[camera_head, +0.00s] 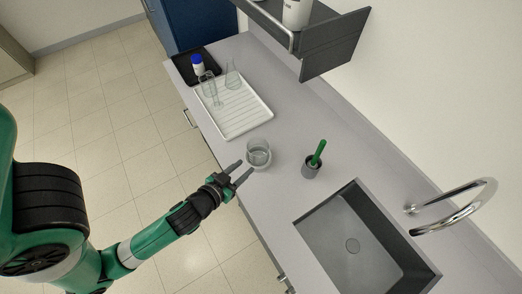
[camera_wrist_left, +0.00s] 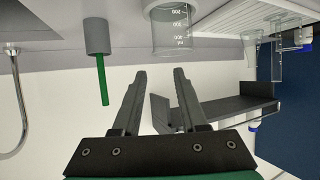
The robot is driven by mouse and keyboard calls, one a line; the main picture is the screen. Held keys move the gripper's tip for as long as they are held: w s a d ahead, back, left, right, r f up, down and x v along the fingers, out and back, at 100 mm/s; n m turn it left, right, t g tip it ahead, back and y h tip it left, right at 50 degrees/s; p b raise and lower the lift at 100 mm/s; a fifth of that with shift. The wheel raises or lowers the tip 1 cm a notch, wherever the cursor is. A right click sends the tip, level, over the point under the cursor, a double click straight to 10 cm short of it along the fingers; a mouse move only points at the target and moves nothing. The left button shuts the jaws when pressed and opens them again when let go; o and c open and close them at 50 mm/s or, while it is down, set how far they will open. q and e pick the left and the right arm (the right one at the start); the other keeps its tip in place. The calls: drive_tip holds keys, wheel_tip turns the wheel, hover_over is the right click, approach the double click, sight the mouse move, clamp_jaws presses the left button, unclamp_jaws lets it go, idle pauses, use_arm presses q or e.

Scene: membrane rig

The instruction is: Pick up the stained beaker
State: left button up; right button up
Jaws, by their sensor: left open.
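A clear glass beaker (camera_head: 258,152) stands upright on the grey counter, near its front edge. It also shows in the left wrist view at the top (camera_wrist_left: 171,32), with its volume markings visible. I cannot make out a stain on it. My left gripper (camera_head: 243,169) is open and empty, its fingertips just in front of the beaker. In the left wrist view the gripper (camera_wrist_left: 160,75) has its two fingers apart, pointing toward the beaker, with nothing between them. My right gripper is not in view.
A white drying rack (camera_head: 246,122) with glassware stands behind, beside a black tray (camera_head: 184,71) with a blue-capped bottle (camera_head: 197,65). A grey cup with a green-handled brush (camera_head: 311,168) is right of the beaker. A sink (camera_head: 340,262) lies at the front right. A dark shelf (camera_head: 336,45) hangs above.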

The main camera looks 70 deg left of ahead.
use_arm(q)
approach(265, 154)
drive_tip(key=a+x, duration=0.1)
drive_tip(key=x, duration=0.4)
drive_tip(key=shift+d+b+x, duration=0.15)
drive_tip(key=shift+x, duration=0.95)
drive_tip(key=shift+d+b+x, duration=0.15)
drive_tip(key=shift+x, duration=0.95)
drive_tip(key=shift+w, duration=0.15)
clamp_jaws()
drive_tip(key=shift+f, duration=0.15)
